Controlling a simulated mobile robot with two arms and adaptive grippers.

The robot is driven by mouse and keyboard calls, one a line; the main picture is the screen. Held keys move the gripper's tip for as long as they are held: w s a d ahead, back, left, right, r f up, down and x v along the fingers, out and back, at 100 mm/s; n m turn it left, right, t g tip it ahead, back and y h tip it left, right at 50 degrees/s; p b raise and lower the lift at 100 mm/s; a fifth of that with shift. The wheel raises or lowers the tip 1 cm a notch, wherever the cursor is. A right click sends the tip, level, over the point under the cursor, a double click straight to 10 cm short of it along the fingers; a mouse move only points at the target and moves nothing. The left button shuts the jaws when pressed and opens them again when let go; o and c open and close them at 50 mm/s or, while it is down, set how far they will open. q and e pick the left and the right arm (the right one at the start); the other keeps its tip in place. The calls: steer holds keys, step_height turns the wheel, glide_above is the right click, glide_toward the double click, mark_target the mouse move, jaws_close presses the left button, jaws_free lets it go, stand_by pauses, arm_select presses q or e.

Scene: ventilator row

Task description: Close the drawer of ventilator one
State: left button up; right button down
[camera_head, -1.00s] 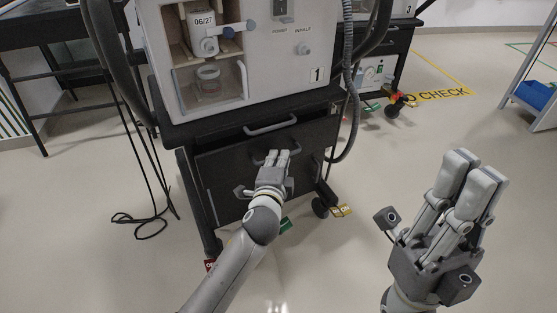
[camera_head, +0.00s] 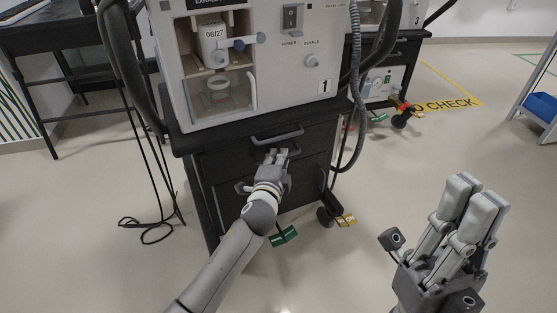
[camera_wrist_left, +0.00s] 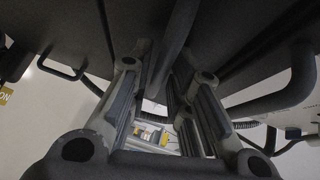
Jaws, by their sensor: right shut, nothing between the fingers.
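Ventilator one (camera_head: 255,60), a pale unit with a "1" label, stands on a black cart with dark drawers. The upper drawer (camera_head: 232,158) has a grey bar handle (camera_head: 277,135). My left gripper (camera_head: 276,153) is in front of the drawer fronts, just below that handle, with its fingers toward the cart. Whether it touches a front, and how far any drawer stands out, is unclear. In the left wrist view its fingers (camera_wrist_left: 163,85) lie beneath dark surfaces, with a curved handle (camera_wrist_left: 295,80) to the right. My right gripper (camera_head: 472,200) is shut and empty, away from the cart.
A corrugated hose (camera_head: 358,100) and a caster with a yellow tag (camera_head: 346,220) are at the cart's right. A green tag (camera_head: 284,236) is by its base. Cables (camera_head: 150,228) lie on the floor at left. Another ventilator cart stands behind.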

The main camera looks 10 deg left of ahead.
arm_select(q)
steer(key=s+a+r, duration=0.1)
steer(key=s+r, duration=0.1)
steer(key=s, duration=0.9)
steer(key=shift+s, duration=0.4)
